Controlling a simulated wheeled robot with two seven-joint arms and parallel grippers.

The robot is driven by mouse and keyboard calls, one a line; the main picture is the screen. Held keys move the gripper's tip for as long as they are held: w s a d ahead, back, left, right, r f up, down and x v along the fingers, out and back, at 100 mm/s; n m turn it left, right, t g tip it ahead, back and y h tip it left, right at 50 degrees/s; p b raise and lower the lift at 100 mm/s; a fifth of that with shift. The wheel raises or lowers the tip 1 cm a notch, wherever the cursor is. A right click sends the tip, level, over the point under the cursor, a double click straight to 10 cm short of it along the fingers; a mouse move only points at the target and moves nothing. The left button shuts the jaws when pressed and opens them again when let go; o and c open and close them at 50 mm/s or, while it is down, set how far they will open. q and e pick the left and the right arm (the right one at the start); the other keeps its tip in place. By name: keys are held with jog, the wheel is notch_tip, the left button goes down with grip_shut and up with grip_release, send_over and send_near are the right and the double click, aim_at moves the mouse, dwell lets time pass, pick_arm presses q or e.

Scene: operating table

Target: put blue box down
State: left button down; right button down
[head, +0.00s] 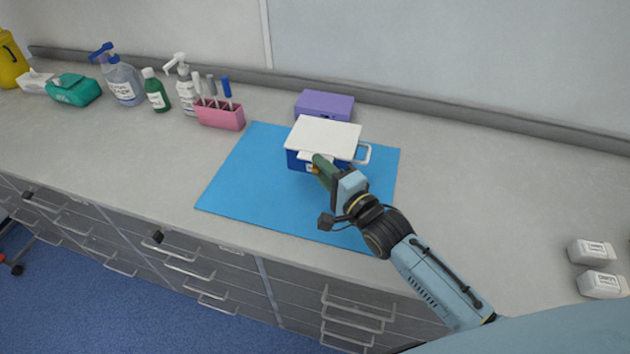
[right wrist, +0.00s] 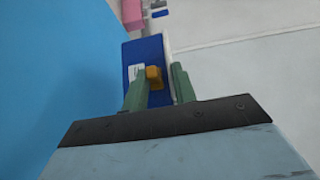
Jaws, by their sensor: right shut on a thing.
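The blue box (head: 300,161) with a white lid (head: 325,136) is over the back part of the blue mat (head: 245,190); I cannot tell whether its underside touches the mat. My right gripper (head: 318,168) is at the box's front side, shut on it. In the right wrist view, the green fingers (right wrist: 158,90) are at the box's blue face (right wrist: 132,58), around an orange latch (right wrist: 153,78). The fingers hide part of that face. My left gripper is not in view.
A purple box (head: 325,104) stands just behind the blue box. A pink holder (head: 220,116) with markers and several bottles stand at the left. Two small white boxes (head: 592,252) are at the far right. The mat's left and front parts are clear.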

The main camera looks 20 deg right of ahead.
aim_at(308, 166)
notch_tip(308, 166, down, 3)
jog(key=shift+f, duration=0.15)
notch_tip(308, 166, down, 4)
jog(key=shift+r+b, duration=0.15)
jog(key=shift+b, duration=0.3)
jog(key=c, duration=1.1)
grip_release()
jog(key=shift+f, duration=0.2)
jog(key=shift+r, duration=0.1)
